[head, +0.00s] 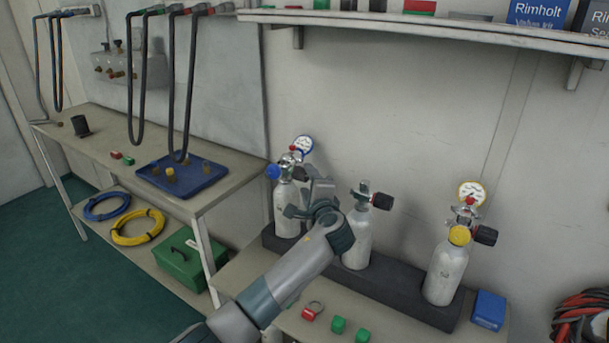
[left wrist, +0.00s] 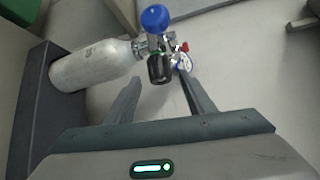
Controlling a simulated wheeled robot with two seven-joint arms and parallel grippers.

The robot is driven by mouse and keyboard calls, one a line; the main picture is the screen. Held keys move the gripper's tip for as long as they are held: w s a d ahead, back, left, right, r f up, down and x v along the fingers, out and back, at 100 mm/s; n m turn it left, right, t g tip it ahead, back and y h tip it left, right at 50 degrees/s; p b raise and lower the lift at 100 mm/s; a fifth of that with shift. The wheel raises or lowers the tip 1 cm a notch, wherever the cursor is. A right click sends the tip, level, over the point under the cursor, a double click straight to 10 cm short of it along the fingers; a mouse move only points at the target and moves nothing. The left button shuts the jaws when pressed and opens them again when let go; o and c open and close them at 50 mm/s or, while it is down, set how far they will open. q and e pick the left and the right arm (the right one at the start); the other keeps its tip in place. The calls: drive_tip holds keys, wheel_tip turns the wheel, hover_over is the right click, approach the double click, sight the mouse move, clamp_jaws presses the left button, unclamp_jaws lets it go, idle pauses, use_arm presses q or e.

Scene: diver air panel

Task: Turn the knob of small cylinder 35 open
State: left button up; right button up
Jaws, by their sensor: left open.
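Three small pale cylinders stand in a dark rack (head: 405,295): a left one (head: 286,212), a middle one (head: 357,240) and a right one (head: 446,272). I cannot read a number 35 on any of them. My left gripper (head: 306,198) is open beside the left cylinder's valve and partly hides it. In the left wrist view, that cylinder (left wrist: 95,66) has a black knob (left wrist: 160,68), a blue cap (left wrist: 155,18) and a blue-rimmed gauge (left wrist: 185,63). The black knob is just ahead of the gap between my open fingers (left wrist: 162,85); contact is not visible. My right gripper is out of view.
The middle valve has a black knob (head: 382,200); the right one has a yellow cap (head: 460,236) and gauge (head: 472,192). A blue box (head: 489,310) and green and red pieces lie nearby. A shelf (head: 430,24) runs above. A side bench (head: 110,142) holds a blue tray (head: 190,184).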

sight(306, 178)
use_arm(q)
drive_tip(key=w, duration=0.3)
drive_tip(key=shift+a+f, duration=0.15)
drive_tip(key=shift+a, duration=0.1)
drive_tip(key=shift+w+a+f, duration=0.1)
drive_tip(key=shift+w, duration=0.6)
drive_tip(key=c, duration=0.9)
drive_tip(key=shift+c, duration=0.6)
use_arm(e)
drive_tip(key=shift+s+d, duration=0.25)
